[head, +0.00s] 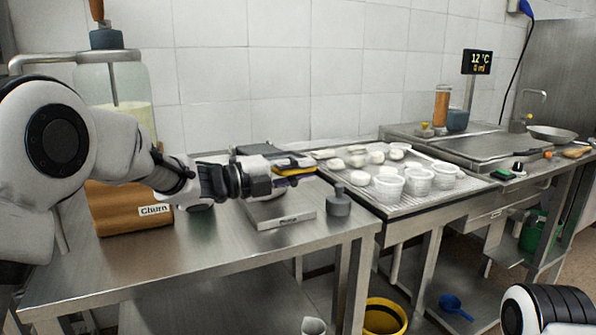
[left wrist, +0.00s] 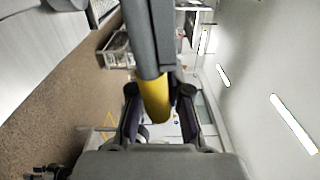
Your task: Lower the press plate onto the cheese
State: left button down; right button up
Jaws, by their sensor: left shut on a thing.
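My left gripper (head: 288,172) reaches in over the labelled press stand (head: 288,221) on the near steel table. In the left wrist view, my left gripper (left wrist: 161,115) is shut on a grey bar with a yellow end (left wrist: 155,100), which looks like the press lever. A yellow strip of it (head: 294,166) shows at the fingers in the head view. The press plate and the cheese are hidden behind the gripper and arm, so I cannot tell whether they touch. My right gripper is out of view; part of my right arm shows at the lower right.
A dark grey weight (head: 338,202) stands just right of the press. A wooden churn box (head: 130,208) stands left. White perforated baskets (head: 419,180) and pale lumps lie on the rack to the right. The front of the near table (head: 215,255) is clear.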

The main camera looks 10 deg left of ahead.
pick_arm(q)
jog(key=shift+s+d+f+b, duration=0.1)
jog(key=shift+f+b, duration=0.9)
jog(key=shift+f, duration=0.75)
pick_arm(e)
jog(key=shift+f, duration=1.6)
pick_arm(q)
jog(key=c, duration=1.1)
grip_release()
jog(key=shift+c, duration=0.2)
jog(key=v, duration=1.1)
jog(key=shift+s+a, duration=0.2)
jog(key=shift+a, duration=0.05)
